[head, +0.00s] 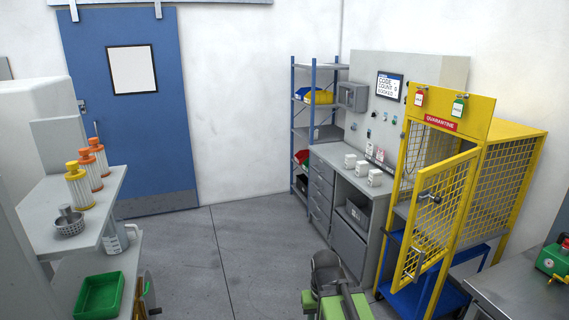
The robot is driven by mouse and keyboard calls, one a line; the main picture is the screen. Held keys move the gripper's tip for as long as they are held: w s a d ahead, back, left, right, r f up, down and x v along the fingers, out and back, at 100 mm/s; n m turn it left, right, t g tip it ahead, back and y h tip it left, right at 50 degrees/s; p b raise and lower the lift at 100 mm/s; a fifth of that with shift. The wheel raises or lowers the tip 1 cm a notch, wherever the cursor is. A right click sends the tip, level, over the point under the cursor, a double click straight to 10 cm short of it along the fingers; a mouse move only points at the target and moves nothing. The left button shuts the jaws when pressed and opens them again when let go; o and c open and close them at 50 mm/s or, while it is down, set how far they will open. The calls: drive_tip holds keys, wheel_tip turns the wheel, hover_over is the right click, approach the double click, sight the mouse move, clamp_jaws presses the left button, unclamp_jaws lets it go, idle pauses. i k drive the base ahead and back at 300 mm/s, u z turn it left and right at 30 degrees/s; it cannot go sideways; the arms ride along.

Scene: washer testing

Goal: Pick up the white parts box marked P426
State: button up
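Grey and green parts of my arm show at the bottom centre, well short of the bench. I can make out no gripper fingers there.
A yellow mesh quarantine cage (462,200) stands right of the bench, its door (440,210) swung open toward me. A blue-post shelf (315,120) stands behind the bench. A counter (90,215) with orange and yellow-capped filters is at left. The grey floor (235,250) between is clear.

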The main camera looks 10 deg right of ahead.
sight(362, 166)
drive_tip(key=z, duration=0.05)
drive_tip(key=i, duration=4.9)
drive_tip(key=z, duration=0.1)
